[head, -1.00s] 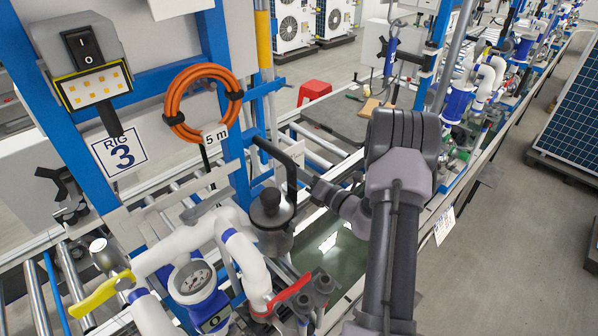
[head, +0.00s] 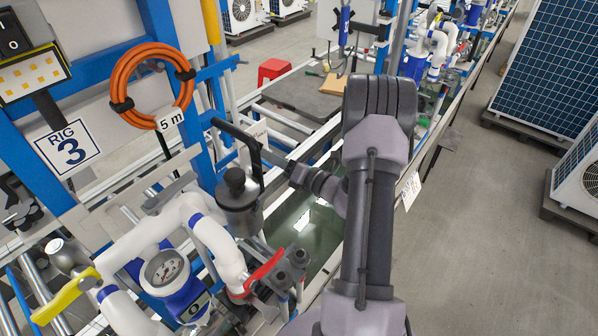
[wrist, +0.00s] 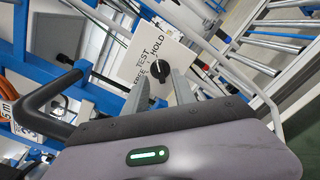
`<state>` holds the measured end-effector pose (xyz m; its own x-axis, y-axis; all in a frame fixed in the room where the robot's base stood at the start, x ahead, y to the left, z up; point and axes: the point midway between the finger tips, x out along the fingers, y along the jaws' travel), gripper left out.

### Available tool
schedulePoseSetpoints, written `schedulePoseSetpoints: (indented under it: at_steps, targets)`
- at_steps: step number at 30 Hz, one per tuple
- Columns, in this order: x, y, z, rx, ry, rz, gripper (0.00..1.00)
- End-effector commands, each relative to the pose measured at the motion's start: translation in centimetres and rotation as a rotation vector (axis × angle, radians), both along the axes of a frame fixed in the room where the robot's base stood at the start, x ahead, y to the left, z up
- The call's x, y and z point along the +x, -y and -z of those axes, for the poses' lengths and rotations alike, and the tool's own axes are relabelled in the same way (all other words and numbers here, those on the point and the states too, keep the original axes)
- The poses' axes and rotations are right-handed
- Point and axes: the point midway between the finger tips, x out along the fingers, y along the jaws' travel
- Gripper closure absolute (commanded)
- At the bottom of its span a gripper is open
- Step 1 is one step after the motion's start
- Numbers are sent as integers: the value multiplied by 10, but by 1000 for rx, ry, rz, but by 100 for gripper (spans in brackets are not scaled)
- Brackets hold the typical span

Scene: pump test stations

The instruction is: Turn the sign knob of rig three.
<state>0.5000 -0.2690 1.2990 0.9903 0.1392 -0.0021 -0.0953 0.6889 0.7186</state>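The sign knob (wrist: 158,72) is a small black knob on a white sign plate (wrist: 128,66) in the wrist view. The rig label (head: 67,147) reads RIG 3 at left in the head view. In that view my gripper (head: 268,153) is small, beyond the dark canister, and a pale plate (head: 254,131) shows near its tips.
A dark canister (head: 238,202) with a black bent handle (head: 236,131) stands close beside my gripper; a black handle also shows at left in the wrist view. White pipes (head: 150,240), a gauge (head: 164,268) and an orange hose coil (head: 122,80) are near.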

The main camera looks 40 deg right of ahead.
Motion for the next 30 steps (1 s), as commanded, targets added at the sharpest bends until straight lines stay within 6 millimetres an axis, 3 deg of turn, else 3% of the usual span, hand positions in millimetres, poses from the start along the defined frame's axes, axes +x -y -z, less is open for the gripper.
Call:
schedulePoseSetpoints:
  at_steps: [9,15,21,30]
  targets:
    - [-79,12,2,0,0,4,68]
    - [-116,17,1,-1,0,3,68]
    - [-131,18,0,0,0,0,68]
    - [-131,18,0,0,0,-1,68]
